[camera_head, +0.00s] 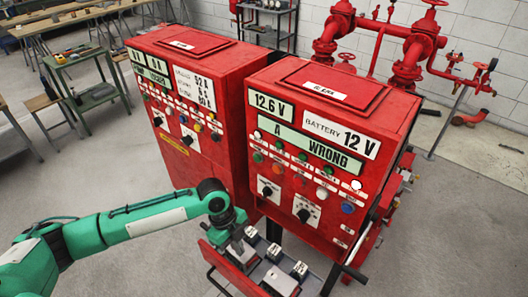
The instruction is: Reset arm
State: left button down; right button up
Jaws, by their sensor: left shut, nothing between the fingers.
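My left arm (130,218) is green and comes in from the lower left. Its left gripper (243,254) points down over the left part of a red tray (222,262) in front of the right red control cabinet (325,210). The gripper is shut, with nothing seen held in it. The fingertips are small in the picture, and I cannot tell whether they touch the tray or the block beside them. My right arm and gripper are not in view.
A second red cabinet (185,120) stands to the left. Several small white-topped blocks (275,252) sit in the tray. Red pipes and valves (405,70) stand behind at right. A green side table (85,85) and workbenches are at upper left. The grey floor is open at lower right.

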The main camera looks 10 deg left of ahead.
pick_arm(q)
jog(key=s+d+n+t+h, duration=0.2)
jog(key=s+d+n+t, duration=0.1)
jog(key=s+d+n, duration=0.45)
jog(key=s+a+r+n+t+y, duration=0.15)
jog(key=s+a+n+y, duration=0.35)
jog(key=s+a+n, duration=0.7)
notch_tip(320, 180, down, 32)
jog(key=w+a+n+b, duration=0.2)
jog(key=s+a+f+g+b, duration=0.2)
jog(key=s+a+f, duration=0.1)
jog(key=s+f, duration=1.7)
notch_tip(320, 180, down, 4)
jog(key=shift+a+r+m+b, duration=0.15)
jog(key=shift+a+m+b, duration=0.2)
